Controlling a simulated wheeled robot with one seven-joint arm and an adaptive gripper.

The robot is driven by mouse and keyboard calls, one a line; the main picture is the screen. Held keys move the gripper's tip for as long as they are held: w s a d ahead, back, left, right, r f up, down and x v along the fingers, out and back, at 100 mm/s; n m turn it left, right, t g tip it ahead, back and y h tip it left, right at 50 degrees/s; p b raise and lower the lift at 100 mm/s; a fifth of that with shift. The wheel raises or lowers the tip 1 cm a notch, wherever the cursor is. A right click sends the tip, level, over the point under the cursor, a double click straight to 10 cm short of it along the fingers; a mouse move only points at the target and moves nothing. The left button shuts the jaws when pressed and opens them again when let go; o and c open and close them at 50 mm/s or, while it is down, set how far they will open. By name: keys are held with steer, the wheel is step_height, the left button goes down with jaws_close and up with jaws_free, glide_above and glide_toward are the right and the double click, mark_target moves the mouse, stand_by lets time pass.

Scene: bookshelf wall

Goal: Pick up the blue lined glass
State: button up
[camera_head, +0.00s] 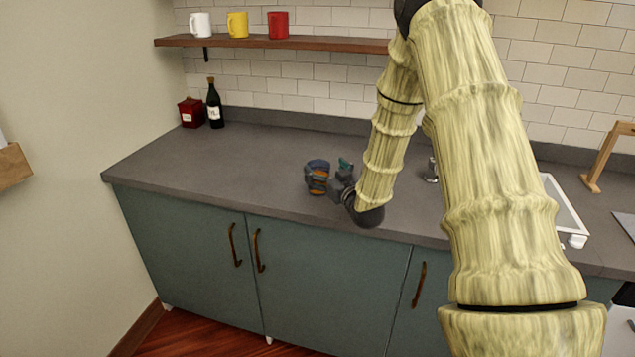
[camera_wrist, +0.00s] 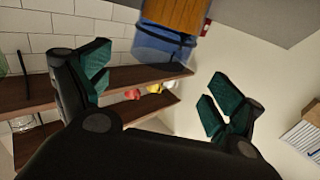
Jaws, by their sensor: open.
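The blue lined glass (camera_head: 317,184) stands on the grey counter, showing blue with an orange-brown part. In the wrist view the glass (camera_wrist: 163,42) is at the top, cut off by the frame edge, with a dark line across its blue side. My gripper (camera_head: 334,175) is low over the counter, just right of the glass. In the wrist view my gripper (camera_wrist: 160,78) has its green-padded fingers wide apart, with the glass beyond the tips and roughly between them. Contact cannot be made out. The arm hides some of the counter.
A dark bottle (camera_head: 214,106) and a red box (camera_head: 191,112) stand at the counter's back left. White (camera_head: 200,25), yellow (camera_head: 238,25) and red (camera_head: 278,25) mugs sit on the wall shelf (camera_head: 330,43). A white-edged tray (camera_head: 566,210) lies right. The counter left of the glass is clear.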

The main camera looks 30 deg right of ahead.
mark_target(318, 165)
steer(key=w, duration=0.1)
steer(key=w+p, duration=0.1)
steer(key=w, duration=0.1)
steer(key=w+f, duration=0.1)
steer(key=shift+w+d+p, duration=0.25)
steer(key=shift+w+p, duration=0.15)
steer(key=shift+w+d+f, duration=0.1)
steer(key=shift+w+d, duration=0.15)
steer(key=shift+a, duration=0.1)
steer(key=c, duration=1.7)
steer(key=shift+c, duration=0.8)
steer(key=shift+r, duration=0.25)
